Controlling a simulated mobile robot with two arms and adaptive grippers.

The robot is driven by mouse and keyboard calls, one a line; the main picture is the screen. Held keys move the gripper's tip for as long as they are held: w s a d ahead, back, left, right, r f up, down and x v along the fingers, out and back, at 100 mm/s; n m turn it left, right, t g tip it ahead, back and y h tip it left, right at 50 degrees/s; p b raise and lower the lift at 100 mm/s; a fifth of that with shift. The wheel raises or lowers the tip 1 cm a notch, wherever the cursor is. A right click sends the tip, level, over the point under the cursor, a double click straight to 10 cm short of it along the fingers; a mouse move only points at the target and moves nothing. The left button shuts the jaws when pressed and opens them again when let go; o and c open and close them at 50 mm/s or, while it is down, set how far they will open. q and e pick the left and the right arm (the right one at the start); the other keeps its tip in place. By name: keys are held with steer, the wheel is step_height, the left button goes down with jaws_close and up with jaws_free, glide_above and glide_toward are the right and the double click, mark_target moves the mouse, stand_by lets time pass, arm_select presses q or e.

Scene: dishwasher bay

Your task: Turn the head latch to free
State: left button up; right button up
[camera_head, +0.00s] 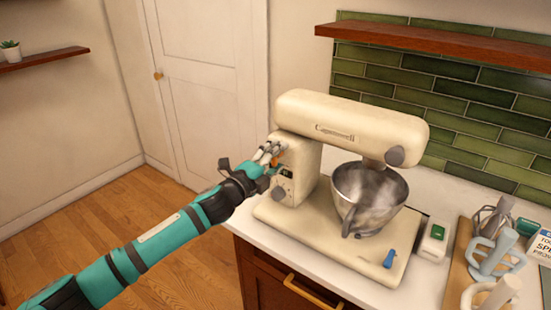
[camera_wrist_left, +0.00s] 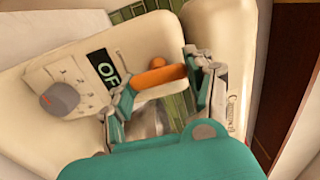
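A cream stand mixer (camera_head: 350,122) stands on the counter with its head lowered over a steel bowl (camera_head: 368,195). Its orange head latch (camera_wrist_left: 160,75) sits on the mixer's side in the left wrist view, where the head meets the column. In the head view the latch is mostly hidden by my fingers. My left gripper (camera_head: 270,155) is at the column, just at the latch. In the left wrist view its fingers (camera_wrist_left: 160,88) are spread, with the orange lever lying between the tips. I cannot tell whether either finger touches it. My right gripper is out of view.
A grey speed knob (camera_wrist_left: 60,98) and an "OF…" label (camera_wrist_left: 107,66) are close beside the left finger. A blue piece (camera_head: 390,258) lies on the mixer base. A small white-and-green box (camera_head: 433,240) and mixing attachments (camera_head: 495,255) stand to the right.

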arm_select(q)
steer(key=o, duration=0.5)
steer(key=shift+s, duration=0.1)
steer(key=v, duration=1.2)
